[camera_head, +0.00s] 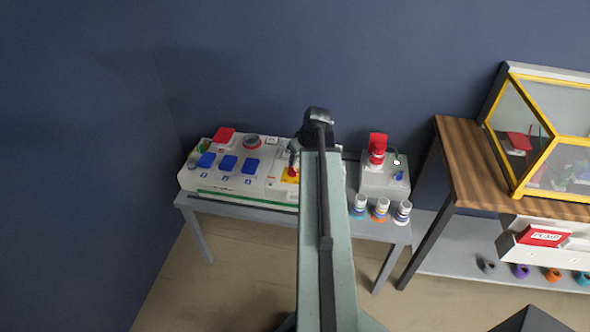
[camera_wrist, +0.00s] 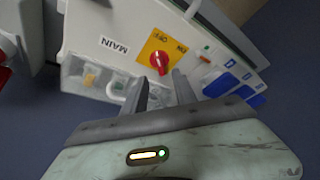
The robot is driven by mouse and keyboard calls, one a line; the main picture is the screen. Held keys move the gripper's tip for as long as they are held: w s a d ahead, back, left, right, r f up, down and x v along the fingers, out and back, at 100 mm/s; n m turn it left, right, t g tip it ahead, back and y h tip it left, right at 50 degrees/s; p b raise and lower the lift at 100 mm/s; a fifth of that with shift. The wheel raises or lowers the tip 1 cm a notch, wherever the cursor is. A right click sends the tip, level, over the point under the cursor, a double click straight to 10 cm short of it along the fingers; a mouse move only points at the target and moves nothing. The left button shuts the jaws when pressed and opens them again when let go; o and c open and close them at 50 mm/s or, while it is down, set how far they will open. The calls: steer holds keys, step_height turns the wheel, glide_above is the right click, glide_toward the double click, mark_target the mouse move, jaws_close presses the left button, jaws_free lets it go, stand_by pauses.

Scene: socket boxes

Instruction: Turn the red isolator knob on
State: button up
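The red isolator knob (camera_wrist: 159,60) sits on a yellow plate (camera_wrist: 158,44) marked ON and OFF, beside a MAIN label, in the wrist view. My gripper (camera_wrist: 158,80) points at the knob with its two dark fingers apart and nothing between them. The fingertips look just short of the knob; I cannot tell whether they touch it. In the head view the yellow plate (camera_head: 290,174) shows on the white panel box (camera_head: 236,182), and my arm hides part of it. Which mark the knob points to is unclear.
Blue covers (camera_head: 228,163) and a red cover (camera_head: 224,136) are on the same box. To the right stand a grey box with a red plug (camera_head: 377,150) and several ringed connectors (camera_head: 381,208). A wooden table (camera_head: 468,175) with a yellow-framed case is further right.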

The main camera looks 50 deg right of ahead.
mark_target(294, 168)
steer(key=b+x, duration=0.6)
steer(key=x, duration=0.1)
steer(key=shift+w+f, duration=0.1)
steer(key=shift+f, duration=0.2)
steer(key=shift+r, duration=0.15)
jaws_close()
steer(key=shift+d, duration=0.1)
